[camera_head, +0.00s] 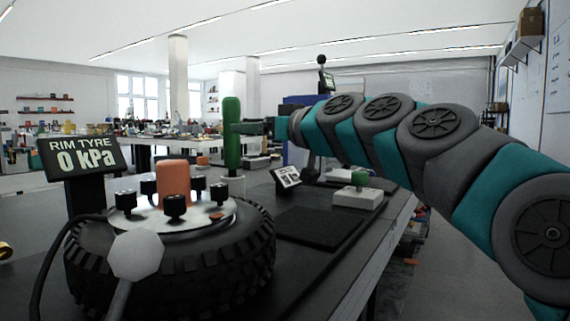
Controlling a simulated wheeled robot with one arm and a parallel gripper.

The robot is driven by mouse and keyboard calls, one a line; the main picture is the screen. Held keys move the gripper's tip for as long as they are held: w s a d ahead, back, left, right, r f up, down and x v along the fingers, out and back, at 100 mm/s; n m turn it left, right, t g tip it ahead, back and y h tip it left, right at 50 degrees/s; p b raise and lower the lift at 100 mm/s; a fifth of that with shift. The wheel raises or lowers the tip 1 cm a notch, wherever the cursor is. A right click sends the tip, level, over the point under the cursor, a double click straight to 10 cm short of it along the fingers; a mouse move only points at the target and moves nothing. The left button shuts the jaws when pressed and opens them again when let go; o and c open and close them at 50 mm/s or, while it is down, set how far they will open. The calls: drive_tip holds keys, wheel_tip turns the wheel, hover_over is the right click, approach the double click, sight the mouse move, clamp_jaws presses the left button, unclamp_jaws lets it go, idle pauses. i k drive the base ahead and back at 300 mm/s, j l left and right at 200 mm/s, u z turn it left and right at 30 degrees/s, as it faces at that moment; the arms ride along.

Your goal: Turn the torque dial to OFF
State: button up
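No part marked as a torque dial can be made out. A white box (346,197) with a green knob (359,179) sits on the bench, right of centre; no marking can be read on it. My gripper (246,128) is left of and above this box, at the end of my teal and grey arm. Its tip meets an upright green cylinder (232,150) in the picture. Whether the fingers are closed around the cylinder cannot be told.
A black tyre (190,280) lies flat at front left, with black knobs and an orange cylinder (173,183) on its hub. A display (82,156) reads "RIM TYRE 0 kPa".

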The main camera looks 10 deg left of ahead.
sight(359, 178)
drive_tip(key=k+l, duration=0.2)
drive_tip(key=l, duration=0.2)
drive_tip(key=k+l, duration=0.2)
drive_tip(key=l, duration=0.2)
drive_tip(key=k+l, duration=0.2)
drive_tip(key=l, duration=0.2)
